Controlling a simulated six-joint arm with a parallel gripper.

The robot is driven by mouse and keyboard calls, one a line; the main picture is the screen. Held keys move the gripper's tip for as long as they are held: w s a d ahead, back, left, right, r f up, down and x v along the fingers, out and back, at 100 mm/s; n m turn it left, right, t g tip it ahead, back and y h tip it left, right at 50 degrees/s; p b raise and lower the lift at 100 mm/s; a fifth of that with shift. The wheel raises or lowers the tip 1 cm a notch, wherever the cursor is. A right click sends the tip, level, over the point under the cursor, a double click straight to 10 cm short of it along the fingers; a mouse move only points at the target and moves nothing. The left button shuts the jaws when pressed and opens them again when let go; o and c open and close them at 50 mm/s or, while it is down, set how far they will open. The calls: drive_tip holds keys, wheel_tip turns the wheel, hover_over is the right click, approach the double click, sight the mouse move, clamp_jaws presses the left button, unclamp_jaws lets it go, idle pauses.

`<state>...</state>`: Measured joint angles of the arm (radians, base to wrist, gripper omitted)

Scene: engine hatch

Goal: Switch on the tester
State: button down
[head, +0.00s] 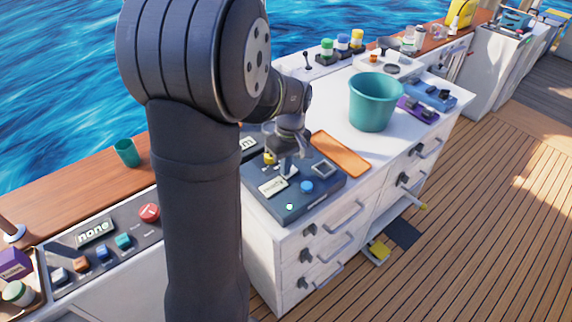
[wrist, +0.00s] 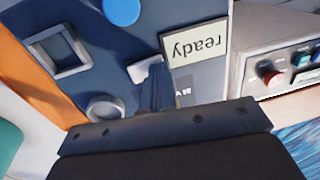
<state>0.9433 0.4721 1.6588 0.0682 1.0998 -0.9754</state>
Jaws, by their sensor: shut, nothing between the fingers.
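The tester is most likely the dark blue box (head: 310,200) on the near end of the white counter; it fills much of the wrist view (wrist: 95,20). Its display reads "ready" (head: 272,187), upside down in the wrist view (wrist: 195,45). It bears a blue round button (head: 307,187), a square frame (head: 323,169) and a small lit white spot (head: 289,207). My gripper (head: 287,172) points down over the box, shut and empty. In the wrist view its fingertips (wrist: 155,85) are beside a small white part (wrist: 140,71), partly hidden; I cannot tell whether they touch.
An orange board (head: 341,154) lies beside the box, with a teal bucket (head: 372,104) behind it. A panel reading "none" (head: 96,232) with a red button (head: 149,212) is at left. Drawer handles (head: 334,241) stick out in front.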

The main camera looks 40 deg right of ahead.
drive_tip(key=shift+d, duration=0.15)
drive_tip(key=shift+d+r, duration=0.2)
drive_tip(key=shift+d, duration=0.45)
drive_tip(key=shift+r, duration=0.15)
wheel_tip(320, 180, up, 14)
drive_tip(key=a, duration=0.2)
drive_tip(key=shift+f, duration=0.2)
drive_tip(key=shift+a+f, duration=0.1)
drive_tip(key=shift+f, duration=0.05)
drive_tip(key=f, duration=0.2)
drive_tip(key=d+f, duration=0.1)
drive_tip(key=f, duration=0.5)
drive_tip(key=shift+d+f, duration=0.15)
drive_tip(key=shift+f, duration=0.1)
drive_tip(key=shift+d+y, duration=0.25)
drive_tip(key=shift+y, duration=0.05)
wheel_tip(320, 180, up, 6)
drive_tip(key=shift+d+r, duration=0.15)
drive_tip(key=shift+d, duration=0.25)
